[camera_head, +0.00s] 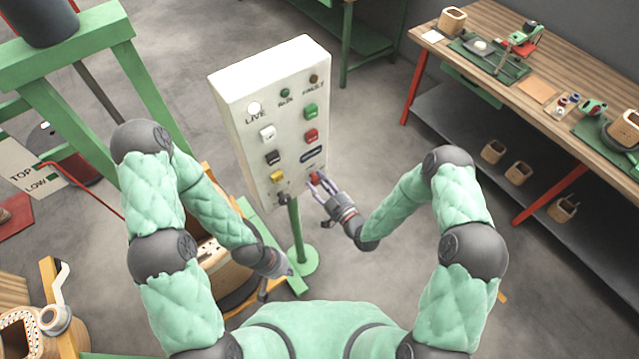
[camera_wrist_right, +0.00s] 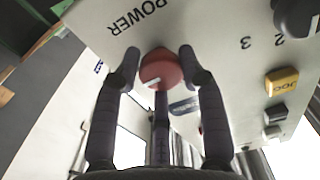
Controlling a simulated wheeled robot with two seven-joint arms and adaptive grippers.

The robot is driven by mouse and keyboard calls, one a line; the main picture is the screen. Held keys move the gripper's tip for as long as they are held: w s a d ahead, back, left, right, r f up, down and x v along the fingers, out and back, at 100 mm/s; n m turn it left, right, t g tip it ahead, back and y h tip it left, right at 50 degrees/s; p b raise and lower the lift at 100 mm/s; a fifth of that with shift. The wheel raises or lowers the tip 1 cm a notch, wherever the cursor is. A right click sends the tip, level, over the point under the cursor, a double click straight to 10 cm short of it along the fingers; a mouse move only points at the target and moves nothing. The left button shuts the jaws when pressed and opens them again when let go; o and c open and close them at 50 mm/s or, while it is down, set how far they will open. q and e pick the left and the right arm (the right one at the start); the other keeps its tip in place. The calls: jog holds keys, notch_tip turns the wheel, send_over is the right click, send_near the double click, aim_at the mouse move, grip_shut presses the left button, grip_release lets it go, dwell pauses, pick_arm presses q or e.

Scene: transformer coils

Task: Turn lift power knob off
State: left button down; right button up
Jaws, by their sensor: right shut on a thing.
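The red power knob (camera_head: 315,176) sits low on the right of the white control panel (camera_head: 241,88). In the right wrist view the knob (camera_wrist_right: 160,66) is round with a short pale mark, near the upside-down word POWER.
A black selector knob (camera_wrist_right: 297,15) and a yellow JOG button (camera_wrist_right: 281,80) are near the red knob. The panel also carries several coloured buttons and lamps. A wooden workbench (camera_head: 480,20) stands at the right, a green frame (camera_head: 75,45) at the left.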

jog(key=shift+s+f+n+b, duration=0.1)
jog(key=shift+f+n+b, duration=0.15)
jog(key=shift+n+b, duration=0.3)
jog(key=n+b, duration=1.4)
jog(key=b, duration=0.1)
jog(key=shift+f, duration=0.15)
jog(key=shift+d+n+b, duration=0.1)
jog(key=shift+n+b, duration=0.85)
jog(key=shift+b, duration=0.15)
jog(key=shift+r, duration=0.25)
jog(key=shift+n, duration=0.3)
jog(key=o, duration=1.1)
jog(key=shift+d+r, duration=0.1)
jog(key=v, duration=1.1)
jog(key=shift+s+d, duration=0.2)
jog(key=shift+s, duration=0.1)
